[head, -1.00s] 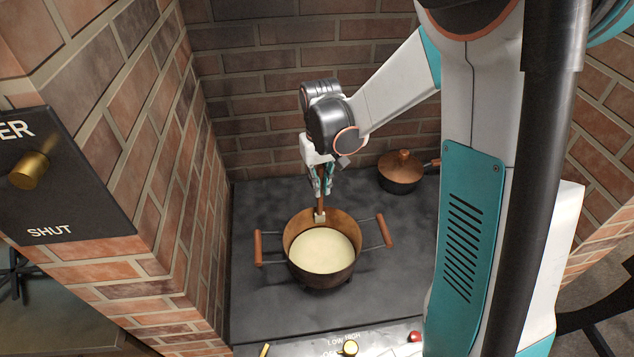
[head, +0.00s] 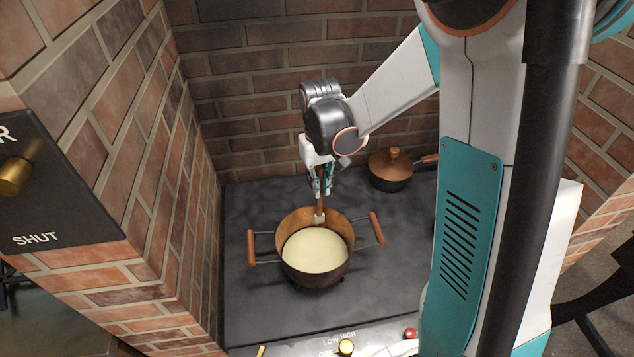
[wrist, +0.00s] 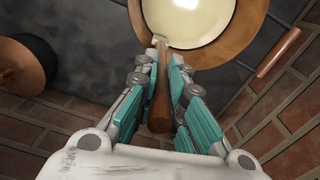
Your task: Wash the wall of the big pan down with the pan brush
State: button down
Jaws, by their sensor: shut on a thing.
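The big pan (head: 318,276) stands on the dark stovetop, with a pale creamy liquid (head: 315,249) inside and a wooden-gripped handle on each side. My gripper (head: 321,190) is above the pan's back rim, shut on the brown handle of the pan brush (head: 320,207). The brush points down, and its pale head is at the inner back wall of the pan. In the wrist view the brush handle (wrist: 159,100) lies between the teal fingers, and its head meets the pan's inner wall at the liquid's edge. I cannot tell how firmly the bristles press.
A smaller lidded pan (head: 392,168) stands at the back right of the stovetop (head: 250,310). Brick walls (head: 190,180) close in the left and back. A control panel with knobs (head: 345,347) runs along the front. A dark panel marked SHUT (head: 65,190) is at left.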

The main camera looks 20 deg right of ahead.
jog(key=shift+a, duration=0.1)
jog(key=shift+w+a, duration=0.25)
jog(key=shift+a, duration=0.2)
jog(key=shift+w+a, duration=0.3)
jog(key=shift+a, duration=0.1)
jog(key=shift+w+a, duration=0.2)
jog(key=shift+a, duration=0.1)
jog(key=shift+s, duration=0.15)
